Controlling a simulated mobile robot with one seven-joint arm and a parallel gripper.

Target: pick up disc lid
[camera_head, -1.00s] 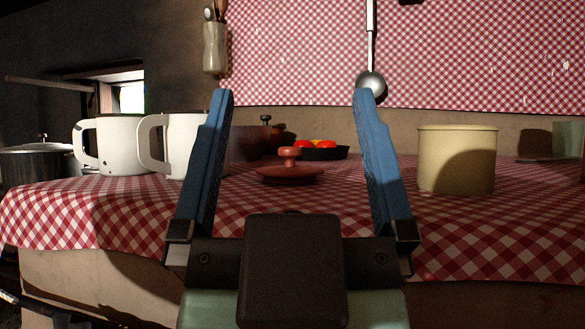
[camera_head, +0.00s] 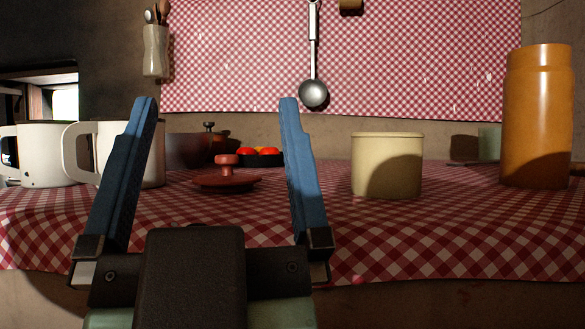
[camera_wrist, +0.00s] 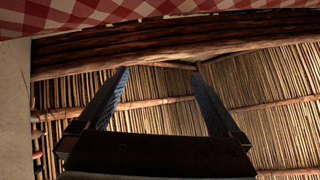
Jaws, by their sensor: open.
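The disc lid (camera_head: 226,180) is a flat reddish-brown disc with a round knob on top. It lies on the checked cloth of the table, and in the head view it shows between my two blue fingers, farther off. My gripper (camera_head: 217,100) is open and empty, in front of the table, with its fingers pointing forward and up. In the wrist view my gripper (camera_wrist: 160,70) also shows open with nothing between the fingers. The lid is not in the wrist view.
White enamel mugs (camera_head: 45,155) stand left of the lid, one partly behind my left finger. Behind it are a dark pot (camera_head: 188,150) and a dark dish of red and yellow items (camera_head: 258,158). A cream canister (camera_head: 387,165) and a tall orange jar (camera_head: 537,118) stand right.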

